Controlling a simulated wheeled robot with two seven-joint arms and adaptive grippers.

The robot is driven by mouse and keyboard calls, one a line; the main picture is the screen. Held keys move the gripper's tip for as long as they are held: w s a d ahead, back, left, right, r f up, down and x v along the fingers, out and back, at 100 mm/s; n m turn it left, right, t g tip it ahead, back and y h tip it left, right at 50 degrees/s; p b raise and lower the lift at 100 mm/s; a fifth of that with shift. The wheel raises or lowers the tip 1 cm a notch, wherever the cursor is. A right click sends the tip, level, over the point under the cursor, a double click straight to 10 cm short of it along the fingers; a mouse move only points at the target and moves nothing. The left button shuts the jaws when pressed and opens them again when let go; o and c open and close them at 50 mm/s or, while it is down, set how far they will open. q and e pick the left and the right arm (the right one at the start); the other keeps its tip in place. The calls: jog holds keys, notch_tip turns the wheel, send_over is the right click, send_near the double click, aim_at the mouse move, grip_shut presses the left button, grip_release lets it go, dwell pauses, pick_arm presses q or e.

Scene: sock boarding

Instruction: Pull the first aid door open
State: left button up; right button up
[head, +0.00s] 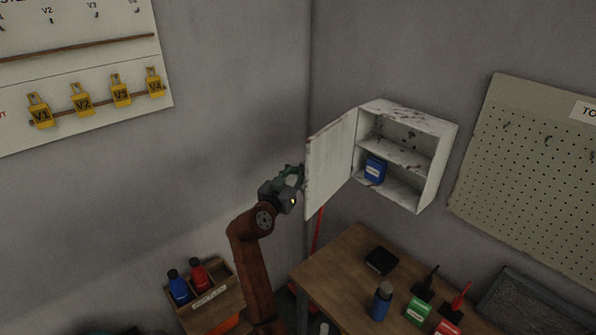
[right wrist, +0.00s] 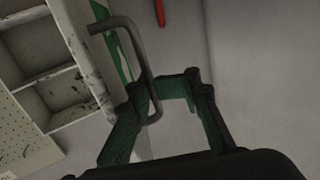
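The white, worn first aid cabinet (head: 437,165) hangs near the wall corner. Its door (head: 331,163) is swung wide open to the left, showing shelves and a blue container (head: 375,169) inside. My right gripper (head: 298,176) is at the outer face of the door, near its free edge. In the right wrist view, the grey bar handle (right wrist: 143,65) on the door reaches down to the green fingers of my right gripper (right wrist: 170,88). The handle's lower end overlaps the left finger; whether the fingers grip it is unclear. My left gripper is not in view.
A wooden table (head: 340,262) below holds a black box (head: 382,260), a blue-grey bottle (head: 382,301) and small tools. A wooden bin (head: 215,308) with bottles stands left of my right arm. A pegboard (head: 530,175) hangs right of the cabinet.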

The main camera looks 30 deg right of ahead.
jog(key=v, duration=0.7)
jog(key=shift+s+a, duration=0.15)
jog(key=shift+a, duration=0.05)
dwell(0.3)
